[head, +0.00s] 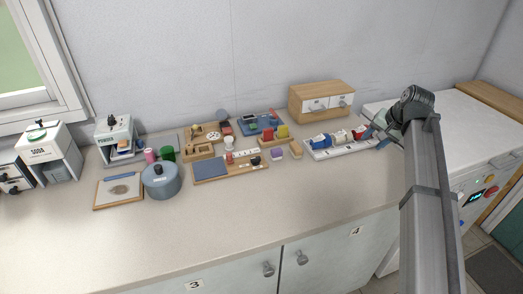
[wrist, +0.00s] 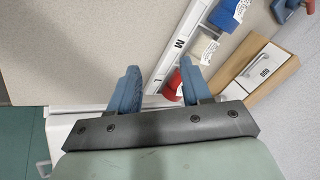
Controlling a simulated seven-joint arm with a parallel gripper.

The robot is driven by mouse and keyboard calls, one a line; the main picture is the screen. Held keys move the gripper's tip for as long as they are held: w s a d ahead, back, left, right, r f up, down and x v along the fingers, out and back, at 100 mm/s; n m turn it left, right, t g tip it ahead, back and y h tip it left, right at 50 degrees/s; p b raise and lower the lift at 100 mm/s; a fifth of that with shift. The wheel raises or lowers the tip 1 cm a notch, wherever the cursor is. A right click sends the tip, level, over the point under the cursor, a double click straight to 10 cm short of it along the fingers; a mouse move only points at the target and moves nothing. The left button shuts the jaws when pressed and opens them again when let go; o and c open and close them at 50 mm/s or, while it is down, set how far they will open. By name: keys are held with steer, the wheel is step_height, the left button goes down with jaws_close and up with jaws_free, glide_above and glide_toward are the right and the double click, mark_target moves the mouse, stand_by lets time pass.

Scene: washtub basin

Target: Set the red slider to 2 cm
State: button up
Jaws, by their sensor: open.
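A white rail (head: 346,149) stands on the counter at the right, below the wooden drawer box. It carries a blue piece (head: 321,141), a pale piece and a red piece, likely the red slider (head: 359,133), near its right end. In the wrist view the red slider (wrist: 173,84) shows beside my right finger, partly hidden by it. The rail (wrist: 172,50) bears the letters M and L; no centimetre scale is readable. My gripper (wrist: 160,67) is open, with blue fingers apart above the rail's end. It also shows in the head view (head: 381,126). I cannot tell whether it touches the slider.
The wooden drawer box (head: 321,101) stands behind the rail, near my right finger in the wrist view. A white appliance (head: 455,122) is to the right. A blue-grey pot (head: 161,181) and several small boards stand to the left. The counter front is clear.

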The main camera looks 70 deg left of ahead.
steer(key=s+a+r+n, duration=0.2)
steer(key=s+a+n, duration=0.15)
steer(key=s, duration=0.65)
steer(key=s+a+r+n, duration=0.1)
steer(key=s+a+n, duration=0.3)
steer(key=s, duration=0.6)
steer(key=n+h, duration=0.1)
steer(key=n, duration=0.5)
glide_toward(229, 154)
steer(key=shift+g, duration=0.3)
steer(key=x, duration=0.8)
steer(key=shift+w+a+f, duration=0.1)
steer(key=shift+w+f, duration=0.1)
steer(key=shift+f, duration=0.1)
jaws_close()
